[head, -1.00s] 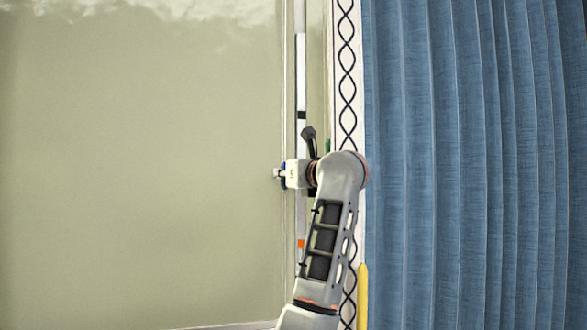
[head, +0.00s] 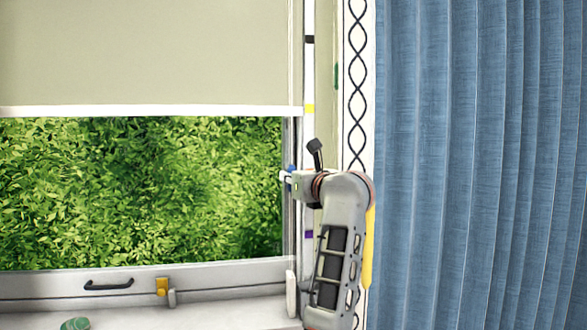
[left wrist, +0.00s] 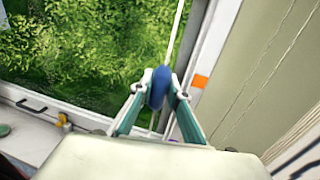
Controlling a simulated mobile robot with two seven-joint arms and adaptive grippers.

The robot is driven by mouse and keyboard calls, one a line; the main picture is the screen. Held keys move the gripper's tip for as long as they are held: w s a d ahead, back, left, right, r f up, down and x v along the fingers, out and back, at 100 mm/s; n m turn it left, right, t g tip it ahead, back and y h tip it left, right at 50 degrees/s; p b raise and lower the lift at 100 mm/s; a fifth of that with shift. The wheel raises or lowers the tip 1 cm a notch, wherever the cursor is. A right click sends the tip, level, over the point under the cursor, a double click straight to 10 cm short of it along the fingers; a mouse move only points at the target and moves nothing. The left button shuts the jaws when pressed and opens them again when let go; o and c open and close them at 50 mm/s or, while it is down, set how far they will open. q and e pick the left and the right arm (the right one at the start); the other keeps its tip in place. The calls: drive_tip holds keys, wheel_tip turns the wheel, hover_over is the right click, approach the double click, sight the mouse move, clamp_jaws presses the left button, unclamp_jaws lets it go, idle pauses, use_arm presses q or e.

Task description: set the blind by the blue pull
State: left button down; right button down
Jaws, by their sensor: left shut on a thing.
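The beige blind (head: 150,50) hangs over the upper part of the window, and its white bottom bar (head: 150,111) is level with the yellow mark (head: 309,108) on the white strip beside the frame. Green leaves show below it. My left gripper (head: 287,178) is at the window's right side, below that bar. In the left wrist view its two fingers are shut on the blue pull (left wrist: 160,87), which hangs on a pale cord (left wrist: 176,35). An orange mark (left wrist: 200,82) is just right of the fingers. My right gripper is in neither view.
A black mark (head: 310,39) and a purple mark (head: 309,234) are also on the strip. A blue curtain (head: 470,160) fills the right side. The sill has a black handle (head: 108,285), a yellow catch (head: 162,287) and a green object (head: 75,324).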

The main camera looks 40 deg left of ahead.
use_arm(q)
drive_tip(key=shift+f, duration=0.25)
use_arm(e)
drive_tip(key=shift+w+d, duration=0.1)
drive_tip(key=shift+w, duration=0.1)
use_arm(q)
drive_tip(key=c, duration=1.9)
unclamp_jaws()
drive_tip(key=v, duration=0.7)
drive_tip(key=shift+s+d+r, duration=0.1)
drive_tip(key=shift+d, duration=0.15)
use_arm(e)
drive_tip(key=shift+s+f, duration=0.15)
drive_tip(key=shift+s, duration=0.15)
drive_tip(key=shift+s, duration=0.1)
